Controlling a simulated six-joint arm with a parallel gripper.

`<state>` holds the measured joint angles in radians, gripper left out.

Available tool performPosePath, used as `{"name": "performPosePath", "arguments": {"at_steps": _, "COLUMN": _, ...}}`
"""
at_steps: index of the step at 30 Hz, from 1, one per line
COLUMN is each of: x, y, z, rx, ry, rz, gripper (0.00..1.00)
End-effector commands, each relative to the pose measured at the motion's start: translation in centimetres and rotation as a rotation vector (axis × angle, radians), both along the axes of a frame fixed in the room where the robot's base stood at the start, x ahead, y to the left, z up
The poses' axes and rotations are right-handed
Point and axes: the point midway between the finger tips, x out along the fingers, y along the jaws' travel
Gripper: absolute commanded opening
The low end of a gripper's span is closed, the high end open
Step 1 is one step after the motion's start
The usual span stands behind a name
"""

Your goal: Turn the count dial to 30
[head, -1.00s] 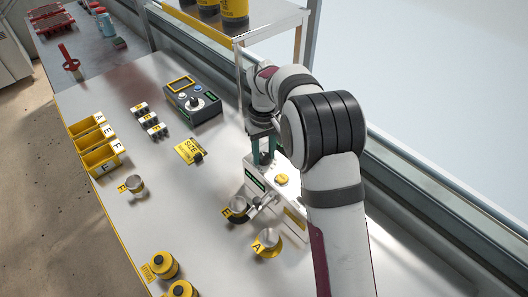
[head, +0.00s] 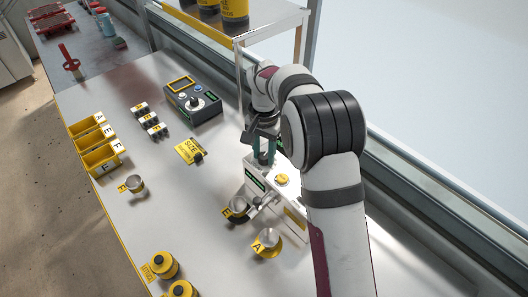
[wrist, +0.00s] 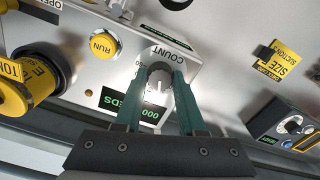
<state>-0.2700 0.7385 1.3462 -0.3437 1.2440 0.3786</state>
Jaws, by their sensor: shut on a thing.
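The count dial (wrist: 158,84) is a grey knob with a white mark, on the white seeder panel under the word COUNT. My gripper (wrist: 160,77) is shut on the dial, with one green finger on each side of it. In the head view my gripper (head: 263,160) reaches down to the seeder housing (head: 290,203), and the dial is hidden there. In the wrist view the small display (wrist: 128,108) beside the dial shows green digits that look like 000. Part of the scale around the dial is hidden by the fingers.
A yellow RUN button (wrist: 104,44) is close to the dial. Cups marked E (head: 238,207) and A (head: 269,241) stand in front of the seeder. A control box (head: 192,101) and yellow bins (head: 102,160) are farther left. A metal shelf frame (head: 239,70) stands behind.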

Motion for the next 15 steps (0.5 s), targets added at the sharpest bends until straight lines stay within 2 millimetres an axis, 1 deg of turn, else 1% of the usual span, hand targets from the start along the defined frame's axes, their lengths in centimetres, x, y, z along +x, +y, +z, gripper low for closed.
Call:
{"name": "performPosePath", "arguments": {"at_steps": 6, "x": 0.13, "y": -0.02, "z": 0.07, "rx": 0.000, "ry": -0.004, "rz": -0.154, "gripper": 0.00}}
{"name": "performPosePath", "arguments": {"at_steps": 15, "x": 0.13, "y": -0.03, "z": 0.08, "rx": -0.001, "ry": -0.005, "rz": -0.288, "gripper": 0.00}}
